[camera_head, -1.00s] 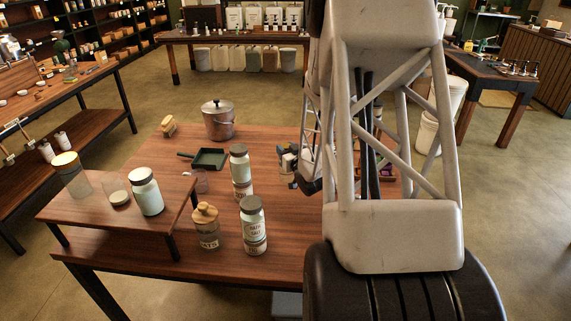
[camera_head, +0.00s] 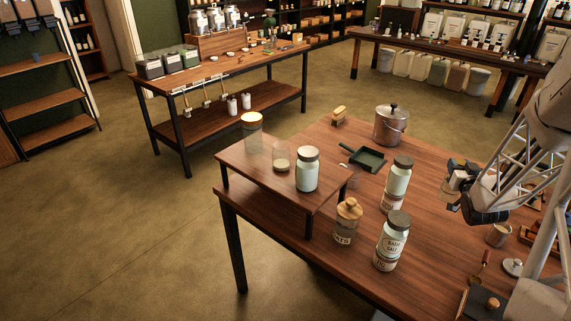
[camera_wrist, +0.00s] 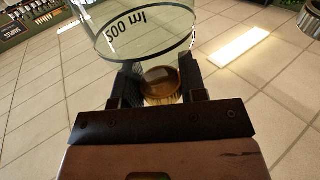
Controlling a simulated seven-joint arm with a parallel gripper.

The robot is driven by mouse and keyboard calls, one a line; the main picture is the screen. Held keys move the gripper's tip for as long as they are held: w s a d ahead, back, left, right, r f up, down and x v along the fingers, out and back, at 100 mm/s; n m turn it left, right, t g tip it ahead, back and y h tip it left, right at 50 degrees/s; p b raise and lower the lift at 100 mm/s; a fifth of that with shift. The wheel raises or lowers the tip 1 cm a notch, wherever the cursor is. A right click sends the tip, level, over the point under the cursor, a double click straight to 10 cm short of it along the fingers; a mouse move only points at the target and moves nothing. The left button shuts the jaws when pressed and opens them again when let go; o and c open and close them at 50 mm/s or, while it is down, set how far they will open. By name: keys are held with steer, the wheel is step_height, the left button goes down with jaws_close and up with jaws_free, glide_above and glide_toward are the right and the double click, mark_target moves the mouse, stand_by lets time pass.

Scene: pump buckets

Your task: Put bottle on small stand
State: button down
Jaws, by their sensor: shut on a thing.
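The small wooden stand (camera_head: 240,165) is raised on dark legs at the table's left. On it are a wood-lidded clear jar (camera_head: 252,133), an open glass (camera_head: 281,157) and a pale bottle with a grey cap (camera_head: 307,170). Two similar pale bottles stand on the table right of it, one farther back (camera_head: 398,178) and one nearer (camera_head: 391,240). My gripper (camera_head: 460,186) is above the table, right of these bottles. In the wrist view my gripper (camera_wrist: 160,90) is shut on a clear glass vessel (camera_wrist: 145,35) marked "200 ml". Its full shape is cut off.
A cork-topped jar (camera_head: 347,222) stands in front of the stand. A green dustpan (camera_head: 363,157), a lidded metal pot (camera_head: 390,124) and a brush (camera_head: 338,115) lie farther back. A metal cup (camera_head: 497,235) and a dark box (camera_head: 483,304) are at the right.

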step_height(320, 180, up, 20)
steer(key=w+a+r+n+g+y, duration=0.1)
steer(key=w+a+n+y, duration=0.4)
steer(key=w+a, duration=0.6)
steer(key=w+a+r+n+g+y, duration=0.1)
steer(key=w+a+n+y, duration=0.2)
steer(key=w+a+y, duration=0.8)
steer(key=w+a+f+n+g+y, duration=0.1)
steer(key=a+n+g+y, duration=0.2)
steer(key=a, duration=1.2)
steer(key=w+a+f+n+g+y, duration=0.15)
steer(key=a+n+g, duration=0.25)
steer(key=a, duration=1)
steer(key=shift+h, duration=0.35)
steer(key=f, duration=0.2)
steer(key=a+f, duration=0.1)
steer(key=f, duration=0.1)
steer(key=shift+w, duration=0.1)
steer(key=shift+f, duration=0.1)
step_height(320, 180, down, 6)
steer(key=shift+f, duration=0.15)
